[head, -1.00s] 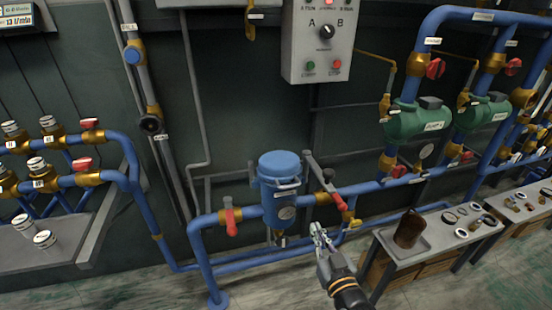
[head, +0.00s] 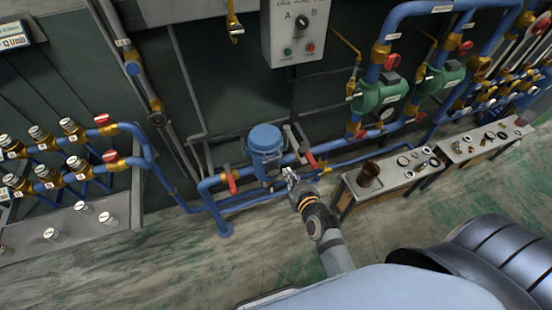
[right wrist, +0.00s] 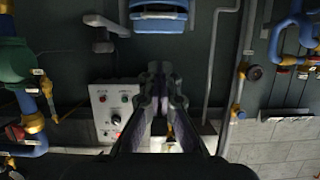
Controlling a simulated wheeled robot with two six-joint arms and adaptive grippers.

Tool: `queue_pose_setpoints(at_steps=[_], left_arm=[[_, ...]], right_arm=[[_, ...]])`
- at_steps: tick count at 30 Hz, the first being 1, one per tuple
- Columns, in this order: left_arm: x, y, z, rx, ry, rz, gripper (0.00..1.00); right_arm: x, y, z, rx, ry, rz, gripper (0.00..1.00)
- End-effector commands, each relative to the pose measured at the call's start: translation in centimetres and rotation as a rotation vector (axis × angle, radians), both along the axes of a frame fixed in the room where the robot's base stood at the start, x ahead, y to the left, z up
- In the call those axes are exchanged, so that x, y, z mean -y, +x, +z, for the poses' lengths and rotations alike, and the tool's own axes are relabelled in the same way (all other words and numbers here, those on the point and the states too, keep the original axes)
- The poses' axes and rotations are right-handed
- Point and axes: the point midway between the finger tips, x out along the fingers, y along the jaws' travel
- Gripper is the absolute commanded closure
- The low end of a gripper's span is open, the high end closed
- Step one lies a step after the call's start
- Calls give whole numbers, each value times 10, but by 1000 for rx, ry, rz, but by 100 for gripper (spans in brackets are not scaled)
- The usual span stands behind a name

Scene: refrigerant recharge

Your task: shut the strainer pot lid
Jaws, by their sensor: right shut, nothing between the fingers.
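The strainer pot (head: 268,168) is blue and stands in the low blue pipe run. Its blue lid (head: 265,137) sits over the top of the pot; I cannot tell whether it is fully seated. My right gripper (head: 291,176) is just right of the pot in the head view, apart from the lid, shut and empty. In the right wrist view the gripper (right wrist: 160,72) points toward a blue part of the pot (right wrist: 158,14) at the top edge, with a gap between. My left gripper is not in view.
Red-handled valves (head: 231,182) flank the pot, with a grey lever (head: 292,140) close on its right. A bench (head: 392,184) with a brown strainer basket (head: 369,174) and several rings stands to the right. A control box (head: 296,34) hangs above. Open floor lies in front.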

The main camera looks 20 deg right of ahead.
Motion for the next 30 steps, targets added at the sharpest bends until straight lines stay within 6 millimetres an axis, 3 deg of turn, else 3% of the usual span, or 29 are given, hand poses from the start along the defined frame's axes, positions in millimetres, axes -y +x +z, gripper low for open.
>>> queue_pose_setpoints(at_steps=[14,21,30], left_arm=[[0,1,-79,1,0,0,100],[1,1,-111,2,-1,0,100],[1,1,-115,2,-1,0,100]], right_arm=[[-3,93,-42,6,-2,-1,100],[-4,102,-66,3,0,-1,100],[-4,104,-68,1,-1,-1,100]])
